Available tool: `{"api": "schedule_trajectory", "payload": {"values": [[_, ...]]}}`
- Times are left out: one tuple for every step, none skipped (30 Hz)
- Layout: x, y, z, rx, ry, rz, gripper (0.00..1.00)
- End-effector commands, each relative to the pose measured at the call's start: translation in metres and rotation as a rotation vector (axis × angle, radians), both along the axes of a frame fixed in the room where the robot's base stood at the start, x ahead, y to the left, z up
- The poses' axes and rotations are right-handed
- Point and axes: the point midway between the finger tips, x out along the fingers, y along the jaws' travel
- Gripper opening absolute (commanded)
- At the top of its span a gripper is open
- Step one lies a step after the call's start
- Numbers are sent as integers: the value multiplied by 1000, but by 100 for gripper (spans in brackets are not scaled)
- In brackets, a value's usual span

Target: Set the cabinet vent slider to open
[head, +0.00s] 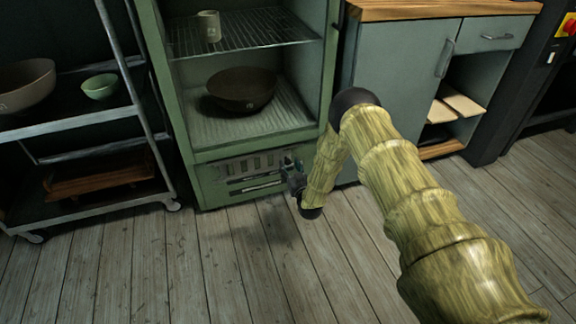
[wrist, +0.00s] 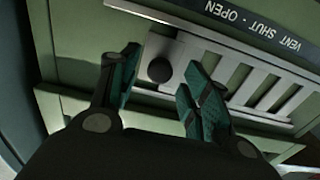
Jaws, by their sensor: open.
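The green cabinet (head: 190,160) has a slatted vent panel (head: 245,165) low on its front. In the wrist view, the pale slotted vent plate (wrist: 235,72) carries a dark round knob (wrist: 160,69) toward its left end. The label (wrist: 245,22) reads "VENT SHUT · OPEN" upside down, with OPEN on the knob's side. My gripper (wrist: 161,65) is open, with one finger on each side of the knob and visible gaps. In the head view, my gripper (head: 292,175) is at the panel's right end and hides the knob.
Inside the cabinet are a dark bowl (head: 241,90) and a small cup (head: 208,26) on a wire rack (head: 240,38). A wheeled metal cart (head: 70,130) stands left. A grey-green counter unit (head: 400,70) stands right. The wooden floor (head: 220,270) in front is clear.

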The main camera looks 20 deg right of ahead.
Motion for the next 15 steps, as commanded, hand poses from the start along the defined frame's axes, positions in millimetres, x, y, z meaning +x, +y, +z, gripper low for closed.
{"api": "schedule_trajectory", "payload": {"values": [[7, 0, -2, 0, -1, 0, 47], [10, 1, -2, 0, -1, 0, 47], [15, 1, -2, 0, -2, 0, 47], [18, 1, -2, 0, -1, 0, 47], [20, 1, -2, 0, 0, 0, 47], [23, 1, -2, 0, 1, 0, 47], [25, 1, -1, 0, 0, 0, 47], [26, 1, -1, 0, 0, 0, 47], [28, 1, -1, 0, 0, 0, 47], [29, 1, 0, 0, 0, 0, 47], [29, 1, 0, 0, 0, 0, 47], [30, 1, 0, 0, 0, 0, 47], [30, 1, 0, 0, 1, 0, 47], [30, 1, 0, 0, 1, 0, 47], [30, 1, 0, 0, 1, 0, 47]]}}
